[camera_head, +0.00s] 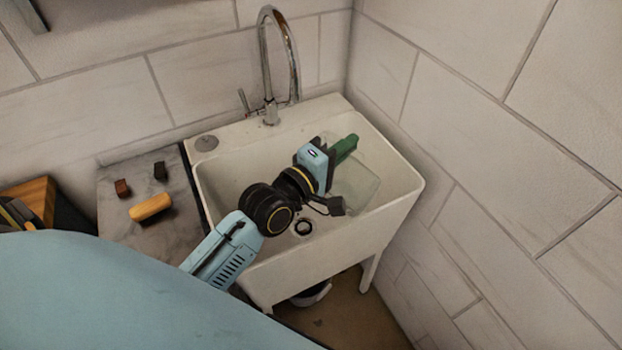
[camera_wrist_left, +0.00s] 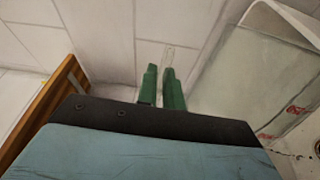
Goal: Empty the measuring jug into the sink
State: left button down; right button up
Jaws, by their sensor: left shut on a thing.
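The measuring jug (camera_head: 360,186) is clear and hard to make out against the sink. It is in or over the right part of the white sink (camera_head: 398,205). My left gripper (camera_head: 347,146) has green fingers and is shut on the jug's clear handle. In the left wrist view the fingers (camera_wrist_left: 162,75) are close together around a clear strip. The jug (camera_wrist_left: 250,80) fills the right of that view, with red marks on its wall, and looks tilted. I cannot tell whether liquid is inside. My right gripper is not in view.
A chrome tap (camera_head: 266,75) rises behind the sink, and the drain (camera_head: 303,227) shows below my wrist. A yellow-orange block (camera_head: 150,206) and two small dark blocks lie on the grey counter to the left. Tiled walls close in behind and to the right.

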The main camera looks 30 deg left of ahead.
aim_at(326, 132)
pick_arm(q)
jog(key=shift+w+a+r+n+p, duration=0.15)
jog(key=shift+a+r+n+p, duration=0.1)
jog(key=shift+a, duration=0.15)
jog(key=shift+w+a+r+n+p, duration=0.1)
jog(key=shift+a+n+p, duration=0.15)
jog(key=shift+a, duration=0.1)
jog(key=shift+w+a+r+n+p, duration=0.2)
jog(key=shift+a+r+n+p, duration=0.1)
jog(key=shift+a+n+p, duration=0.15)
jog(key=shift+w+a+r+n+p, duration=0.2)
jog(key=shift+a+n, duration=0.2)
jog(key=shift+a, duration=0.2)
jog(key=shift+w+a+r+n+p, duration=0.15)
jog(key=shift+a+n, duration=0.2)
jog(key=shift+a, duration=0.25)
jog(key=a+n, duration=0.1)
jog(key=w+a+n, duration=0.1)
jog(key=a, duration=0.1)
jog(key=a+n, duration=0.1)
jog(key=a, duration=0.1)
jog(key=shift+w+a+f+n+b, duration=0.2)
jog(key=shift+w+n+b, duration=0.1)
jog(key=shift+n+b, duration=0.1)
